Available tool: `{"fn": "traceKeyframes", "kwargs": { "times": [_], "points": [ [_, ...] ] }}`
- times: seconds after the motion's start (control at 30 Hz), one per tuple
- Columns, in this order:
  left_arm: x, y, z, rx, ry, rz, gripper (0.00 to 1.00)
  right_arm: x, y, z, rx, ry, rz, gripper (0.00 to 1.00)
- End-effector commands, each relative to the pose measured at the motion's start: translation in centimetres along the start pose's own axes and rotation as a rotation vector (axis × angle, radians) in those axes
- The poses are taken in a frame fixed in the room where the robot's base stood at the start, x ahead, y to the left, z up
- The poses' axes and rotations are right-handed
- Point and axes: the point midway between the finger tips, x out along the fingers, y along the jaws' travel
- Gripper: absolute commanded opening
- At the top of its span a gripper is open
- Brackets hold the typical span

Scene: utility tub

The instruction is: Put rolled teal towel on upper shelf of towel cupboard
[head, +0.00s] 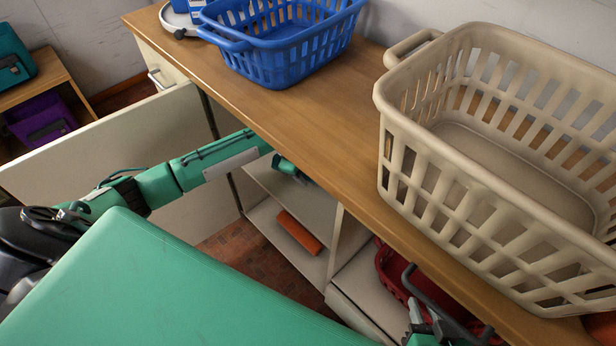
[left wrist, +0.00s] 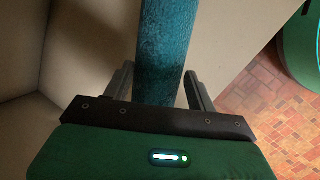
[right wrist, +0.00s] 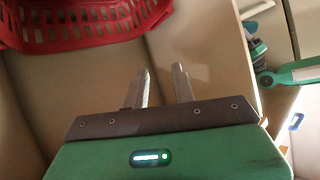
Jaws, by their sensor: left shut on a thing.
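The rolled teal towel (left wrist: 165,45) lies between the fingers of my left gripper (left wrist: 160,88) in the left wrist view, with pale cupboard panels around it. In the head view my left arm reaches into the towel cupboard (head: 334,240), and the hand is partly hidden by the counter edge near the upper shelf (head: 290,188). I cannot tell whether the towel touches that shelf. My right gripper (right wrist: 160,85) is empty, its fingers apart, with pale panels ahead of it. It also shows at the bottom right of the head view (head: 445,318).
An orange roll (head: 299,232) lies on the lower shelf. The cupboard door (head: 110,150) stands open at left. A red basket (right wrist: 80,25) is in the right-hand compartment. A blue basket (head: 285,55) and a beige basket (head: 480,200) stand on the wooden counter (head: 310,110).

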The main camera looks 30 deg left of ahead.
Motion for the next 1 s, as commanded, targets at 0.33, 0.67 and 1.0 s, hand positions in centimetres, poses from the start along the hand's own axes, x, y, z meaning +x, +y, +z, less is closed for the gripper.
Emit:
{"fn": "traceKeyframes", "kwargs": {
  "times": [0.33, 0.67, 1.0],
  "points": [
    [3.1, -0.5, -0.4, 0.001, -0.001, 0.003, 0.26, 0.7, -2.0, -0.4, 0.022, 0.171, -0.052, 0.26],
    [3.3, -0.6, -0.5, 0.001, -0.001, 0.003, 0.26, 0.7, -2.3, -0.7, 0.025, 0.196, -0.057, 0.26],
    [3.6, -0.7, -0.6, 0.001, -0.001, 0.001, 0.79, 0.6, -2.1, -0.7, 0.022, 0.176, -0.051, 0.26]
  ]
}}
